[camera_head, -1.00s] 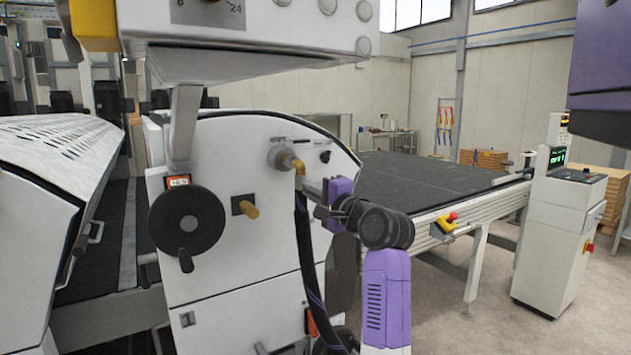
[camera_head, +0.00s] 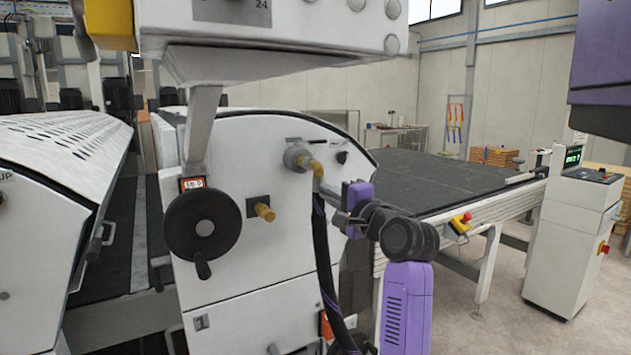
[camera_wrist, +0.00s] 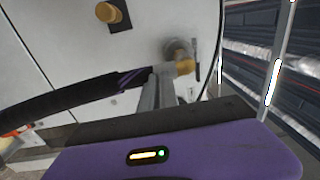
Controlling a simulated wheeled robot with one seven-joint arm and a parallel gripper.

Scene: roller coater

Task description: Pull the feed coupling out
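The feed coupling is a brass elbow (camera_head: 317,168) with a black hose (camera_head: 322,235) hanging below it. It sits at a round grey port (camera_head: 296,157) on the white machine panel. In the wrist view, the brass elbow (camera_wrist: 185,67) shows right of my fingers and the hose (camera_wrist: 80,97) runs off left. My gripper (camera_head: 327,187) reaches in from the right, just below the elbow. In the wrist view, my gripper's grey fingers (camera_wrist: 160,90) stand close together across the junction of hose and elbow, appearing shut on the coupling. The contact itself is partly hidden.
A black handwheel (camera_head: 203,225) and a second brass fitting (camera_head: 264,212) stick out left of the port. An overhanging control box (camera_head: 250,35) is above. A conveyor (camera_head: 450,180) lies behind right, with a red-and-yellow button (camera_head: 461,222) on its side and a white console (camera_head: 570,230) beyond.

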